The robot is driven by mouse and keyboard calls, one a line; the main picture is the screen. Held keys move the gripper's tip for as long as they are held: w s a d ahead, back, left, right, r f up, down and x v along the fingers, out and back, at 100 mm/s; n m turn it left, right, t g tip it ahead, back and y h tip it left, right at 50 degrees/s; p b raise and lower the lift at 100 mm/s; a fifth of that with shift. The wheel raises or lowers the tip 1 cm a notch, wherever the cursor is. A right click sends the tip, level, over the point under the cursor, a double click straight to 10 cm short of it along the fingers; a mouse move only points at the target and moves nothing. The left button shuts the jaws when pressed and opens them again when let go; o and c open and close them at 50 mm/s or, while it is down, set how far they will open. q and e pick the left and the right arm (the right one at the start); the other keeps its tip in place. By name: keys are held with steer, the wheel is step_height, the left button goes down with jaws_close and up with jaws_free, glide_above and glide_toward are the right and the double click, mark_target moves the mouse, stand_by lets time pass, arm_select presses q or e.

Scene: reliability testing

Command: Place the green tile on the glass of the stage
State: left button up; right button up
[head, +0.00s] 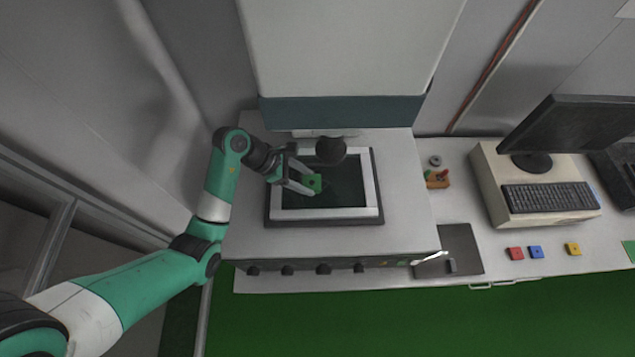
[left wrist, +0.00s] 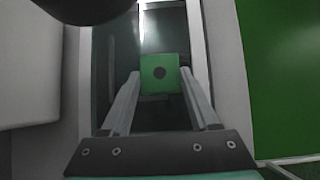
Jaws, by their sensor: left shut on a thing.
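In the left wrist view the green tile (left wrist: 160,74) sits between the fingertips of my left gripper (left wrist: 160,80). The glass (left wrist: 115,60) shows beneath and around it. I cannot tell whether the tile touches the glass. My right gripper is not in view.
A dark round part (head: 331,150) of the machine hangs over the stage's back edge. On the right are red (head: 515,253), blue (head: 535,252) and yellow (head: 573,249) tiles, a dark pad (head: 462,262), a keyboard (head: 549,197) and a monitor (head: 570,125).

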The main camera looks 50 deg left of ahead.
mark_target(317, 186)
arm_select(q)
steer(key=w+d, duration=0.2)
steer(key=shift+w, duration=0.3)
steer(key=shift+f, duration=1.8)
steer(key=shift+f, duration=0.2)
steer(key=o, duration=1.3)
steer(key=shift+o, duration=0.2)
